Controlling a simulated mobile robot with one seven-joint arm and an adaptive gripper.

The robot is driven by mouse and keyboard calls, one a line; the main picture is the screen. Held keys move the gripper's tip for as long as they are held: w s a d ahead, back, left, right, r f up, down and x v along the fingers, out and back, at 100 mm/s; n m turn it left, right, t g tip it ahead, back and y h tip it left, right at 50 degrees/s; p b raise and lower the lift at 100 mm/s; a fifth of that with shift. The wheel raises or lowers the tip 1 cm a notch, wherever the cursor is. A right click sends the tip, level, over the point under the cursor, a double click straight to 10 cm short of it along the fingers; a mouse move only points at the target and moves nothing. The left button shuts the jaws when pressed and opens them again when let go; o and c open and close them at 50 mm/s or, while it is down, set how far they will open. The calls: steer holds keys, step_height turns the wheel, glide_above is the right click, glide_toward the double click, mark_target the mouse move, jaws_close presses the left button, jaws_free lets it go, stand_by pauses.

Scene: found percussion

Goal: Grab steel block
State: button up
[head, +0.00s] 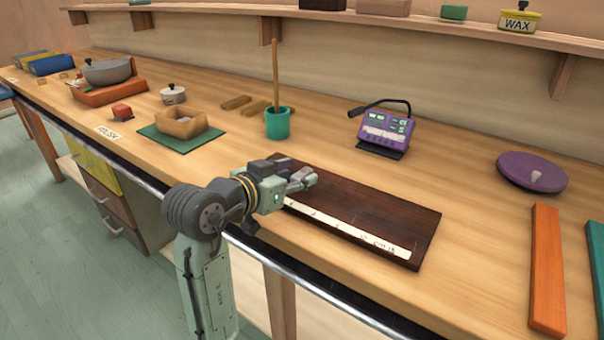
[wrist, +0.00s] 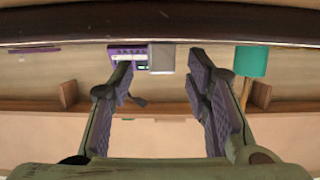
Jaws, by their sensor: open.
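The steel block (wrist: 161,58) is a small plain grey box in the wrist view, which looks upside down. It shows between my two fingertips, nearer the left finger, with a visible gap to the right finger. It meets the edge of the dark wooden board (wrist: 250,30). My gripper (head: 301,180) is open and empty, low over the board (head: 400,214) in the head view, pointing right. In that view I cannot tell the block apart from my fingers. Whether the block is fully between the fingers or just beyond them is unclear.
A white marked strip (head: 350,234) lies along the board's front edge. Behind stand a purple device (head: 386,130) and a teal cup (head: 277,124) with a tall stick. A purple disc (head: 531,172) and an orange bar (head: 547,270) lie right. Bench between board and device is clear.

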steer(key=shift+w+d+f, duration=0.1)
steer(key=shift+w+d, duration=0.05)
steer(key=shift+w, duration=0.05)
steer(key=shift+c, duration=0.4)
jaws_close()
